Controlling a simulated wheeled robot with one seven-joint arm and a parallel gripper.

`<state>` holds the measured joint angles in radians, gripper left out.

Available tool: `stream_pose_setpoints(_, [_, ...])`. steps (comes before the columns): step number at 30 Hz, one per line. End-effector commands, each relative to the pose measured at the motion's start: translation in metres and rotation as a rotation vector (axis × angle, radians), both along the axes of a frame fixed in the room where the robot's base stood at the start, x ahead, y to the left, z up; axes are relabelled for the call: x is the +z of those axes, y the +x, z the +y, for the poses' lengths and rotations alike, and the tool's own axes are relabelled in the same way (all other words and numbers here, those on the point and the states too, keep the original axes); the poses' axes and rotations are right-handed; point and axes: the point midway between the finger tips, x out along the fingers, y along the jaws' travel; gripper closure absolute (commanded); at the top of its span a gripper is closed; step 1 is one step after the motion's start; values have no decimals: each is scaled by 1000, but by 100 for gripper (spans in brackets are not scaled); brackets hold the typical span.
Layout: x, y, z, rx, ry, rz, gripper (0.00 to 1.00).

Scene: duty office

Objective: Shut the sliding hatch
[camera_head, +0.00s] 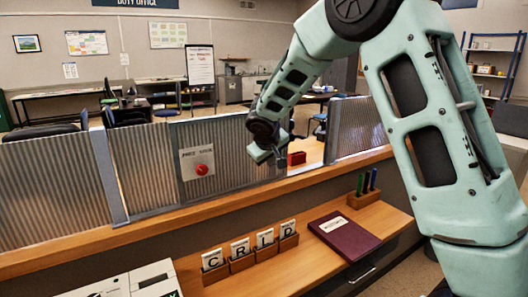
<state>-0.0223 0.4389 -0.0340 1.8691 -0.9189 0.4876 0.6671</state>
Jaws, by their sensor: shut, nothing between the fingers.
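The sliding hatch (228,138) is a ribbed grey metal panel standing on the long wooden counter, with a white label and a red knob (202,170) on its left part. An open gap shows to its right, before the fixed ribbed panel (358,125). My gripper (263,157) is shut and empty, pointing down by the hatch's right end. I cannot tell whether it touches the panel. My arm hides part of the right side.
The lower desk in front holds letter blocks (240,248), a maroon book (343,234) and a wooden pen holder (365,198). A white machine (125,285) is at bottom left. The counter (190,213) before the hatch is clear.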

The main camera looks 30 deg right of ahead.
Motion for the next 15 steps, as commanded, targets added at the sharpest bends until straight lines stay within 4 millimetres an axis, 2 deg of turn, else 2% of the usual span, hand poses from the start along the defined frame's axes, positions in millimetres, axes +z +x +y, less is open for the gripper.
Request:
stream_pose_setpoints(6, [1,3,-15,1,0,1,100])
stream_pose_setpoints(15, [0,3,-16,2,0,1,100])
